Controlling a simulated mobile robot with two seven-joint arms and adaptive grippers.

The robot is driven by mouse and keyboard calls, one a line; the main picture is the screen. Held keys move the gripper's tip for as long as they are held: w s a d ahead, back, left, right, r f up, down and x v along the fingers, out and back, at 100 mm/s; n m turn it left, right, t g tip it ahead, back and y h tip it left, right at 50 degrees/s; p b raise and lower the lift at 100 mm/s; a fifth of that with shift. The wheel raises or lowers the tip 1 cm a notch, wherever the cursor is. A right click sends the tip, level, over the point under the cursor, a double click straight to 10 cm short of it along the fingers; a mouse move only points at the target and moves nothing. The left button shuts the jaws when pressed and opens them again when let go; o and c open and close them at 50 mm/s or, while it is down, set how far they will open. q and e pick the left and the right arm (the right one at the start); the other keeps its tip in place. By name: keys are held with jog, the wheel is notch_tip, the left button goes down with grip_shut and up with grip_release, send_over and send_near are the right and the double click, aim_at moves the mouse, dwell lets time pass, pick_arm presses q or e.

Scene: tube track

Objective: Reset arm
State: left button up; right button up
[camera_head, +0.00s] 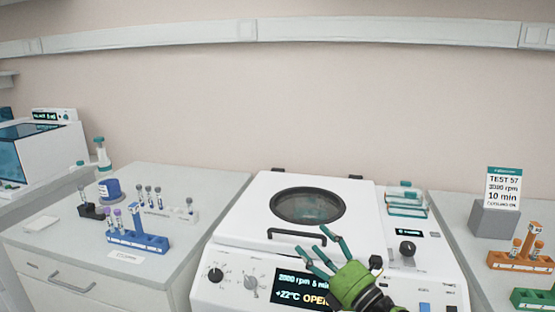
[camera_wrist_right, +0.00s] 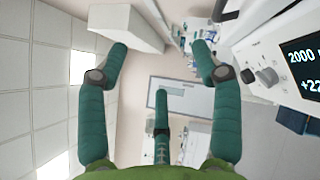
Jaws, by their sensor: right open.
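My right gripper (camera_head: 318,252) is in front of the white centrifuge (camera_head: 262,228), over the right part of its front panel. Its green fingers are spread and hold nothing. In the right wrist view the open fingers (camera_wrist_right: 160,75) frame empty air, with the centrifuge panel at the right edge. The centrifuge lid (camera_head: 350,215) with its round window looks lowered, and the display (camera_head: 303,287) shows "2000 rpm", "+22°C" and "OPEN", partly covered by my gripper. My left gripper is not in view.
A blue tube rack (camera_head: 150,242), a blue-capped jar (camera_head: 109,189) and small racks stand on the left counter. A test sign (camera_head: 503,188) on a grey block, an orange rack (camera_head: 510,262) and a green rack (camera_head: 535,299) stand on the right. Free air lies above the counters.

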jog(key=s+d+f+m+g+h, duration=0.2)
jog(key=s+d+f+m+h, duration=0.4)
jog(key=f+m, duration=0.5)
jog(key=s+d+f+m+g+h, duration=0.2)
jog(key=s+d+f+m+h, duration=0.3)
jog(key=s+f+m+h, duration=0.5)
jog(key=s+f+m+g+y, duration=0.2)
jog(key=s+f+m+g, duration=0.25)
jog(key=s, duration=0.55)
jog(key=s+f+m+g+y, duration=0.25)
jog(key=s+m+g, duration=0.2)
jog(key=s, duration=0.55)
jog(key=s+f+g, duration=0.2)
jog(key=s+f, duration=0.1)
jog(key=f, duration=2.1)
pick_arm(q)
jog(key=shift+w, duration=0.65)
pick_arm(e)
jog(key=s+d+f+n+h, duration=0.1)
jog(key=s+d+f, duration=0.1)
jog(key=s+f, duration=1)
jog(key=s, duration=0.3)
jog(key=shift+d+f+g, duration=0.25)
jog(key=shift+f+g, duration=0.05)
jog(key=shift+g, duration=0.1)
